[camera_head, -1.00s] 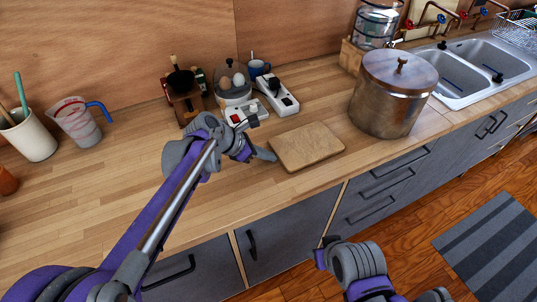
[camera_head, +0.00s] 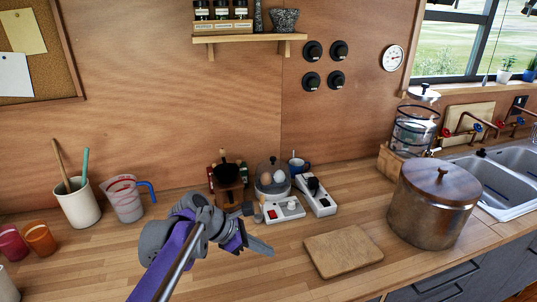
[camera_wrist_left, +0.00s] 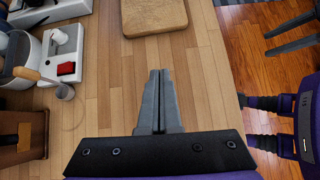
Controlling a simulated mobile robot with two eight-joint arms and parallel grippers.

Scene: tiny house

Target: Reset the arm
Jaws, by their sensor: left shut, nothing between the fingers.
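My left gripper (camera_head: 260,246) is over the wooden counter (camera_head: 110,265), to the left of a cutting board (camera_head: 343,251). In the left wrist view its two grey fingers (camera_wrist_left: 156,78) are together with nothing between them. They point toward the cutting board (camera_wrist_left: 153,14), which lies beyond the fingertips and apart from them. My left arm comes up from the bottom of the head view. My right gripper is out of the head view.
An egg cooker (camera_head: 272,177) with a red switch and a white power strip (camera_head: 315,196) stand behind my left gripper. A large metal pot (camera_head: 434,205) stands right of the board. A measuring jug (camera_head: 126,199) and a utensil cup (camera_head: 78,204) stand at left.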

